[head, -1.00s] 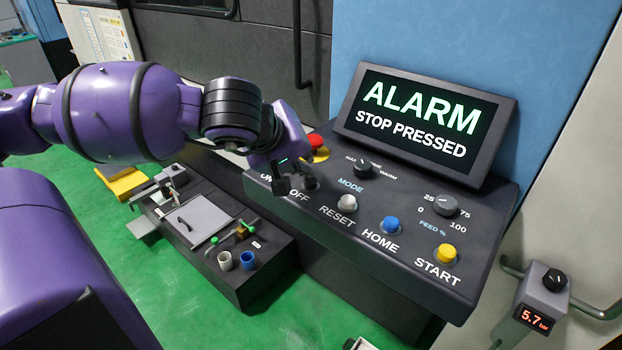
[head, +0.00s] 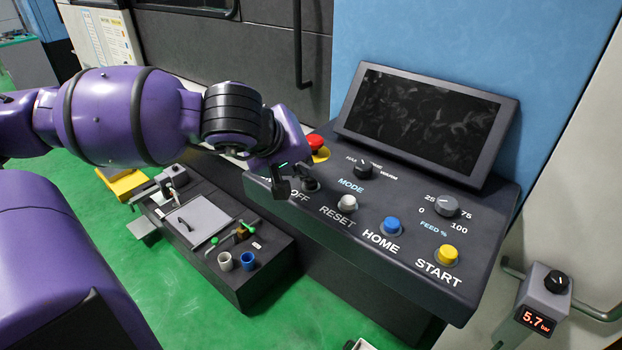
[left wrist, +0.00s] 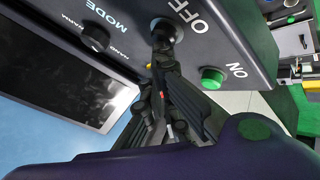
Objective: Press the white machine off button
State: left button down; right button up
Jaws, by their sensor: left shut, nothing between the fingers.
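The OFF label (head: 299,196) is on the sloped dark control panel (head: 330,228), and a dark round button (head: 311,184) sits just above it. My left gripper (head: 283,188) is shut and empty, pointing down at the panel's left end, beside or over this button. In the left wrist view my shut fingers (left wrist: 164,46) reach to the OFF label (left wrist: 187,14) and cover most of the button. I cannot tell whether they touch it. The screen (head: 425,122) above the panel is dark. My right gripper is not in view.
A green ON button (left wrist: 212,77) is close to my fingers. A red mushroom stop button (head: 315,143) stands behind the gripper. White RESET (head: 347,203), blue HOME (head: 391,225) and yellow START (head: 447,254) buttons lie to the right. A low tool bench (head: 240,285) is at the left.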

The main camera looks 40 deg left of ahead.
pick_arm(q)
jog(key=shift+r, duration=0.85)
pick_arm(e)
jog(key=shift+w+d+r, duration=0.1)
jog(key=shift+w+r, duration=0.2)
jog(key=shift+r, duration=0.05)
pick_arm(q)
notch_tip(320, 180, up, 5)
jog(key=shift+p, duration=0.85)
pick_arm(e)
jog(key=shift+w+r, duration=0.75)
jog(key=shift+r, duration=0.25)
